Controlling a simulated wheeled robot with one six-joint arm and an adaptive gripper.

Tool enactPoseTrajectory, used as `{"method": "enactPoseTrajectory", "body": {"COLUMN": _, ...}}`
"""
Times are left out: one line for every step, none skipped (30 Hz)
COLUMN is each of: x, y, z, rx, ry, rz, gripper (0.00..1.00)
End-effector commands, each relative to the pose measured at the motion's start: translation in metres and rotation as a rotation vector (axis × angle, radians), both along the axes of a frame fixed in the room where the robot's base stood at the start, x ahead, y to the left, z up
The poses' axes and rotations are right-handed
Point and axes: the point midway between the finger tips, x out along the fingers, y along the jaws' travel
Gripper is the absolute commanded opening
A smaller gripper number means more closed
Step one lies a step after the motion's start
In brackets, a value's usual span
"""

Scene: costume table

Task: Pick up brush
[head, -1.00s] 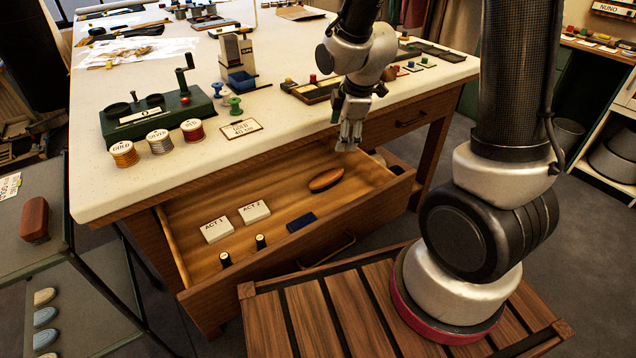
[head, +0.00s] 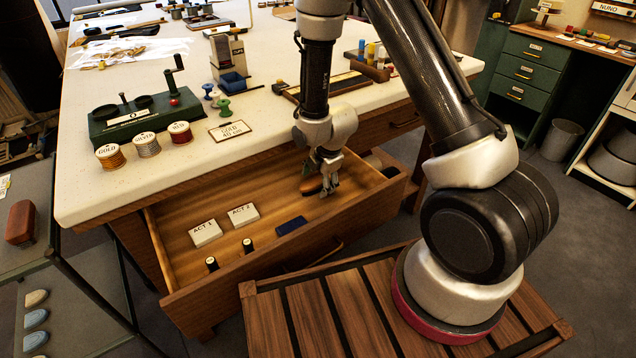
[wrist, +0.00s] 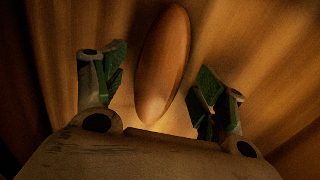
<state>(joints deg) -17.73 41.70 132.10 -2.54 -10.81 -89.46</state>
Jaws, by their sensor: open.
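The brush (head: 312,186) is a brown oval piece with a smooth wooden top, lying in the open drawer (head: 365,213) toward its right end. In the head view my gripper (head: 322,184) is down inside the drawer at the brush and partly hides it. In the wrist view the brush (wrist: 164,65) lies lengthwise between and beyond the two fingers of my gripper (wrist: 158,95). The fingers are spread wide with green pads, and a gap shows on both sides of the brush. The underside of the brush is hidden.
The drawer also holds two white cards marked ACT 1 (head: 205,232) and ACT 2 (head: 243,215), a dark blue block (head: 291,226) and two small dark spools. The tabletop (head: 190,185) overhangs the drawer's back. Another brown brush (head: 21,222) lies on a left shelf.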

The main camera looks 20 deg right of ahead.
Motion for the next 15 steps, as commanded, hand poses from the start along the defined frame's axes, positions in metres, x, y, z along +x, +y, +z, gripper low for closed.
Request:
{"method": "enactPoseTrajectory", "body": {"x": 0.0008, "y": 0.0003, "z": -0.0014, "rx": 0.0, "ry": -0.001, "rz": 0.0, "gripper": 0.71}}
{"method": "enactPoseTrajectory", "body": {"x": 0.001, "y": 0.0004, "z": -0.0015, "rx": 0.0, "ry": -0.001, "rz": 0.0, "gripper": 0.71}}
{"method": "enactPoseTrajectory", "body": {"x": 0.0011, "y": 0.0004, "z": -0.0014, "rx": 0.001, "ry": -0.002, "rz": 0.0, "gripper": 0.71}}
{"method": "enactPoseTrajectory", "body": {"x": 0.0011, "y": 0.0004, "z": -0.0013, "rx": 0.001, "ry": -0.002, "rz": 0.0, "gripper": 0.71}}
{"method": "enactPoseTrajectory", "body": {"x": 0.001, "y": 0.0004, "z": -0.0012, "rx": 0.001, "ry": -0.002, "rz": 0.0, "gripper": 0.71}}
{"method": "enactPoseTrajectory", "body": {"x": 0.001, "y": 0.0003, "z": -0.0013, "rx": 0.0, "ry": -0.001, "rz": 0.0, "gripper": 0.71}}
{"method": "enactPoseTrajectory", "body": {"x": 0.0008, "y": 0.0003, "z": -0.0012, "rx": 0.0, "ry": -0.001, "rz": 0.0, "gripper": 0.69}}
{"method": "enactPoseTrajectory", "body": {"x": 0.0008, "y": 0.0003, "z": -0.0012, "rx": 0.0, "ry": -0.001, "rz": 0.0, "gripper": 0.64}}
{"method": "enactPoseTrajectory", "body": {"x": 0.0008, "y": 0.0003, "z": -0.0012, "rx": 0.0, "ry": -0.001, "rz": 0.0, "gripper": 0.57}}
{"method": "enactPoseTrajectory", "body": {"x": 0.0007, "y": 0.0003, "z": -0.0011, "rx": 0.0, "ry": -0.001, "rz": 0.0, "gripper": 0.51}}
{"method": "enactPoseTrajectory", "body": {"x": 0.0007, "y": 0.0003, "z": -0.0011, "rx": 0.0, "ry": -0.001, "rz": 0.0, "gripper": 0.46}}
{"method": "enactPoseTrajectory", "body": {"x": 0.0007, "y": 0.0003, "z": -0.0011, "rx": 0.0, "ry": -0.001, "rz": 0.0, "gripper": 0.39}}
{"method": "enactPoseTrajectory", "body": {"x": 0.0007, "y": 0.0003, "z": -0.0011, "rx": 0.0, "ry": -0.001, "rz": 0.0, "gripper": 0.33}}
{"method": "enactPoseTrajectory", "body": {"x": 0.0007, "y": 0.0003, "z": -0.0011, "rx": 0.0, "ry": -0.001, "rz": 0.0, "gripper": 0.28}}
{"method": "enactPoseTrajectory", "body": {"x": 0.0006, "y": 0.0002, "z": -0.0012, "rx": 0.0, "ry": -0.001, "rz": 0.0, "gripper": 0.2}}
